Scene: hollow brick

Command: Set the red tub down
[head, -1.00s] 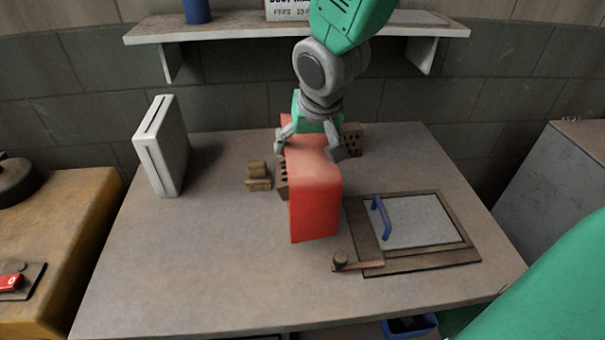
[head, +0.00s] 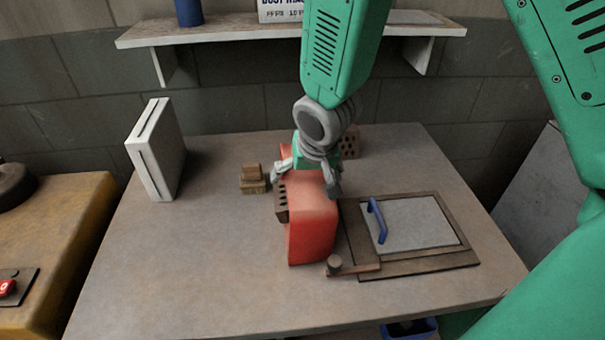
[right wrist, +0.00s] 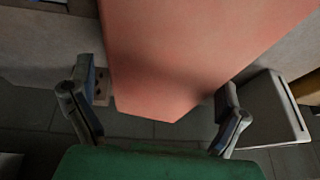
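The red tub (head: 312,230) is a long box-like shape over the middle of the table (head: 190,260). My right gripper (head: 306,185) straddles its far part, one finger on each side. I cannot tell whether the tub's underside touches the table. My left gripper is not in view.
A brown hollow brick (head: 281,203) shows close by the tub's left side; another (head: 350,142) stands behind. Small tan blocks (head: 253,180) and a white upright case (head: 157,150) are left. A framed panel with a blue handle (head: 376,220) lies right. The front left table is clear.

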